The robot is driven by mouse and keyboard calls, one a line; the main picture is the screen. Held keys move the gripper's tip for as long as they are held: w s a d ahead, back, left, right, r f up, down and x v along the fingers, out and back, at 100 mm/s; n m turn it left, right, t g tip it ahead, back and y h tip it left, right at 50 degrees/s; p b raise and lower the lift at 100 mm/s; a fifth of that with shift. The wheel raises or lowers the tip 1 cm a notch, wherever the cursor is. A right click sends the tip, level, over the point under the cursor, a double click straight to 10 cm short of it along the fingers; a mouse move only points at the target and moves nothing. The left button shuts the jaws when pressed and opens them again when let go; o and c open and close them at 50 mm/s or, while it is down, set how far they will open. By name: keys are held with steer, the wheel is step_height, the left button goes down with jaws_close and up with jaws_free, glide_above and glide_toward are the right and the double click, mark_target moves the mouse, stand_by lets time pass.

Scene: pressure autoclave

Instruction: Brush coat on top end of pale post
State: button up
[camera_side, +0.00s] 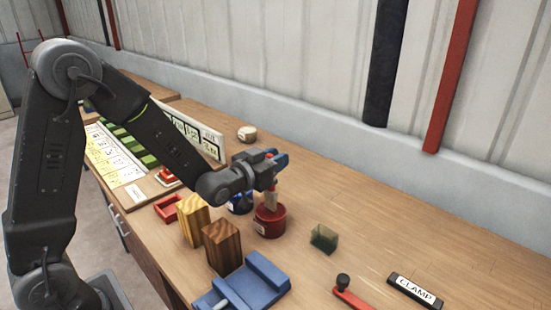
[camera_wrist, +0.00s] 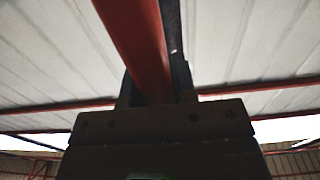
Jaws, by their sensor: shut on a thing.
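My gripper (camera_side: 271,178) is shut on a brush with a red handle. The pale post (camera_side: 193,221), a yellowish wooden block, stands upright left of the pot. A darker brown wooden post (camera_side: 222,246) stands just in front of it. The pale post's top shows no clear coat.
A blue pot (camera_side: 239,206) is partly hidden behind my gripper. A blue fixture (camera_side: 262,271) lies in front, a green block (camera_side: 323,238) to the right. A lever (camera_side: 350,297) and a CLAMP plate (camera_side: 415,291) are front right. A red frame (camera_side: 167,207) lies left. The back right bench is clear.

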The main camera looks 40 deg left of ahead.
steer(key=shift+f, duration=0.6)
stand_by(1.1)
steer(key=shift+r, duration=0.1)
step_height(320, 180, up, 7)
stand_by(0.7)
stand_by(0.4)
